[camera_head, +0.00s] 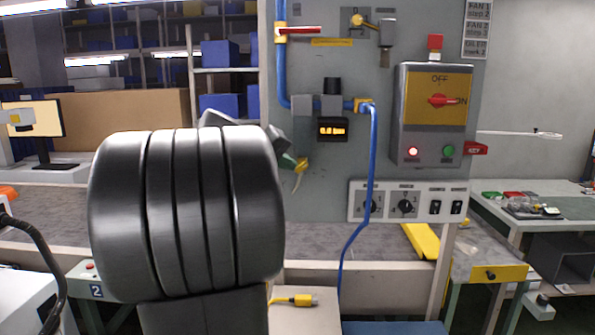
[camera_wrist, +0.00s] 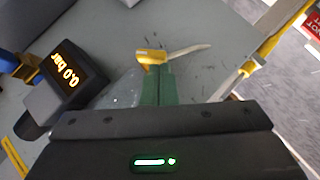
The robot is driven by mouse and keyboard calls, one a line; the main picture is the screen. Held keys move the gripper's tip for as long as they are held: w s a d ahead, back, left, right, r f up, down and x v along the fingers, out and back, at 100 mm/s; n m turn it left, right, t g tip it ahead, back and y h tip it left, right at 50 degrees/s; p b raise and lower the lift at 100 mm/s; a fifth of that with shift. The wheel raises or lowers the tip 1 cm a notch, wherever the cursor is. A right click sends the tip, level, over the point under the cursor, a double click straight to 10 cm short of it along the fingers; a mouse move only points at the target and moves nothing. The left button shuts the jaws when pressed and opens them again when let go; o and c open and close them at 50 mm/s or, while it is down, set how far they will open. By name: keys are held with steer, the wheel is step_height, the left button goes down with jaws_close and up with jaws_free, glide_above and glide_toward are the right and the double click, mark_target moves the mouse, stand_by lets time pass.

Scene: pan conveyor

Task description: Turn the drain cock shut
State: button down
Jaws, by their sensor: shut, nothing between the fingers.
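The pressure gauge (camera_head: 333,129) shows 0.0 bar in the wrist view (camera_wrist: 69,77). A blue hose (camera_head: 371,180) hangs right of it. A red lever (camera_head: 300,30) is above.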

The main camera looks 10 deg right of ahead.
steer(key=n+h+b, duration=0.1)
steer(key=b, duration=0.1)
steer(key=f+n+h+b, duration=0.1)
steer(key=h+b, duration=0.1)
steer(key=b, duration=0.1)
steer(key=f+n+h+b, duration=0.1)
steer(key=b, duration=0.1)
steer(key=shift+a+f+h+b, duration=0.2)
steer(key=shift+h+b, duration=0.1)
steer(key=shift+b, duration=0.1)
steer(key=shift+n+t+b, duration=0.35)
steer(key=shift+n+t, duration=0.05)
steer(key=shift+d+f+b, duration=0.1)
steer(key=shift+f+b, duration=0.05)
steer(key=shift+b, duration=0.55)
